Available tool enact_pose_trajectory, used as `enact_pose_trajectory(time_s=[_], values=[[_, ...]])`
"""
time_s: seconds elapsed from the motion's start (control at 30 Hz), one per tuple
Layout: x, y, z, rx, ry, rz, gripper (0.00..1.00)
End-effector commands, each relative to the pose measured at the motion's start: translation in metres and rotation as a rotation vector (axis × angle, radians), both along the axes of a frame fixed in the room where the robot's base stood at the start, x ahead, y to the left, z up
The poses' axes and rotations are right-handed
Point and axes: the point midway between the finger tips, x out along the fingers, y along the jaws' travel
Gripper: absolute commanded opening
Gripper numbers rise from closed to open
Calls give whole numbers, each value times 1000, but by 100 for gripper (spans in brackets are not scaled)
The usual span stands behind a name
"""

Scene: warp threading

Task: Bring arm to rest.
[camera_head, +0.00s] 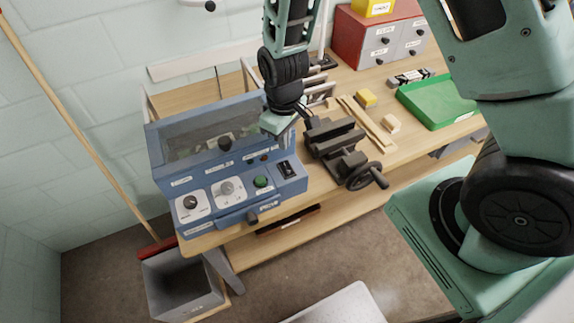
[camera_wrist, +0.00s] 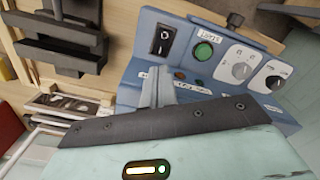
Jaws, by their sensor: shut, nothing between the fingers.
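My arm reaches down from the top of the head view, with its teal gripper (camera_head: 279,123) beside the right end of the blue machine, left of the dark vise. In the wrist view my gripper's grey fingers (camera_wrist: 160,88) show above the dark gripper body, together and with nothing between them. They lie in front of the blue machine (camera_wrist: 135,75), near its black rocker switch and green button. In the head view the blue machine (camera_head: 230,217) stands at the left end of the bench. Whether the fingers touch it cannot be told.
The dark vise (camera_head: 338,150) is close right of my gripper. Wood blocks, a green tray (camera_head: 435,101) and a red-and-grey drawer cabinet (camera_head: 379,38) are further along the wooden bench (camera_head: 330,193). A grey bin (camera_head: 181,283) and broom stand at left.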

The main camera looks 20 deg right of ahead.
Motion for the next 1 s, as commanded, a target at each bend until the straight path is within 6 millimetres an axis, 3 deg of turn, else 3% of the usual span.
enact_pose_trajectory(time_s=[0.3, 0.47, 0.7, 0.9, 1.0], values=[[-1, 2, 1, 4, 0, 1, 0], [-17, 24, 14, 48, 6, 10, 0], [-88, 69, 57, 122, 25, 65, 0], [-154, 74, 77, 106, 19, 121, 0], [-178, 70, 80, 84, 9, 139, 0]])
